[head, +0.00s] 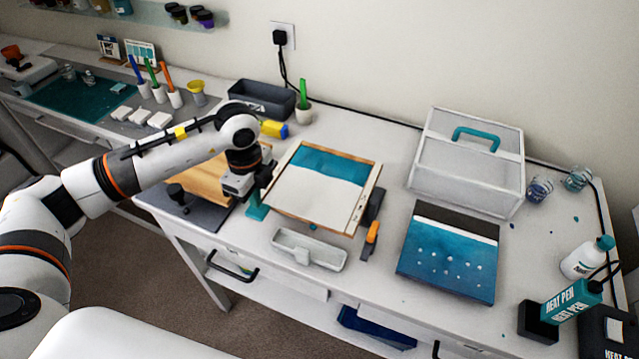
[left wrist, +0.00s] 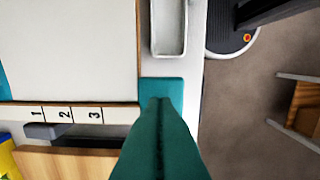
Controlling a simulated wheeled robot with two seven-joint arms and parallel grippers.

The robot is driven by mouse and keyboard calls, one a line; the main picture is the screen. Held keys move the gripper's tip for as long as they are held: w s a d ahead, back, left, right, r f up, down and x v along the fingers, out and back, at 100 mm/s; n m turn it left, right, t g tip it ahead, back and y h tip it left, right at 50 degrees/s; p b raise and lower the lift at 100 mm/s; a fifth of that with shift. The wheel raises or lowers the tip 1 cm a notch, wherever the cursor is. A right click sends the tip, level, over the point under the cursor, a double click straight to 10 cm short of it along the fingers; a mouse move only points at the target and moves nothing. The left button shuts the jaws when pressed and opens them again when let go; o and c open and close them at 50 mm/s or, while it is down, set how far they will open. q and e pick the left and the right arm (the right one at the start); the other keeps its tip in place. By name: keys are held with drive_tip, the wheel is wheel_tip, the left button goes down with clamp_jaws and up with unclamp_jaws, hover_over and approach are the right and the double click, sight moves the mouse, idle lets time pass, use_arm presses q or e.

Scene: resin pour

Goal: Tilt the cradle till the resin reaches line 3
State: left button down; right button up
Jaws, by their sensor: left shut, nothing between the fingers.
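The cradle holds a wood-framed panel (head: 318,195), white in front, with teal resin (head: 330,165) across its far end. In the left wrist view a strip with marks 1, 2 and 3 (left wrist: 95,115) runs along the panel's side. The resin edge (left wrist: 3,85) shows at the far left there, short of mark 1. My right gripper is out of view.
A white trough (head: 310,252) lies in front of the cradle. Wooden board (head: 200,180) lies left, under my arm.

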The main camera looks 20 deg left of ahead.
use_arm(q)
drive_tip(key=shift+f+b, duration=1.2)
drive_tip(key=shift+f, duration=0.45)
idle(6.3)
